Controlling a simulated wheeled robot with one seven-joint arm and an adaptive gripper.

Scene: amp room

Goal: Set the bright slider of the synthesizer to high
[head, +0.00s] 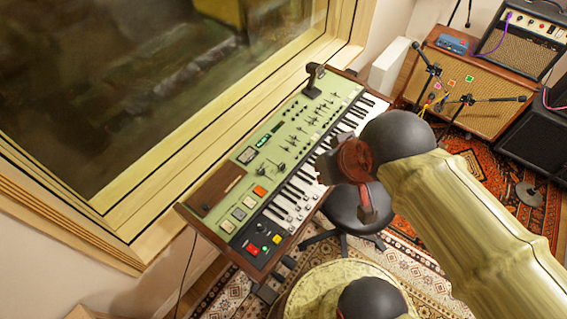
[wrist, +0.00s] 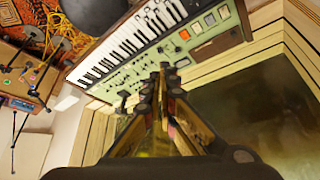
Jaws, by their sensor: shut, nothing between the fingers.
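The synthesizer (head: 240,205) is a green-panelled keyboard by the window, with rows of small dark sliders (head: 300,126) beside its black and white keys. It also shows in the wrist view (wrist: 200,45), where the sliders appear small. I cannot read the labels, so I cannot tell which slider is the bright one or where it is set. My gripper (head: 322,166) is beside the keyboard's right side in the head view, covering some keys. In the wrist view my gripper (wrist: 164,68) is shut and empty, its tips overlapping the green panel. Contact with the panel cannot be told.
A dark round stool (head: 355,212) stands under my arm. A dark upright object (head: 314,78) is at the synthesizer's far end. The window frame (head: 185,185) borders its left side. Amplifiers (head: 470,85) and microphone stands (head: 490,99) stand at the back right.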

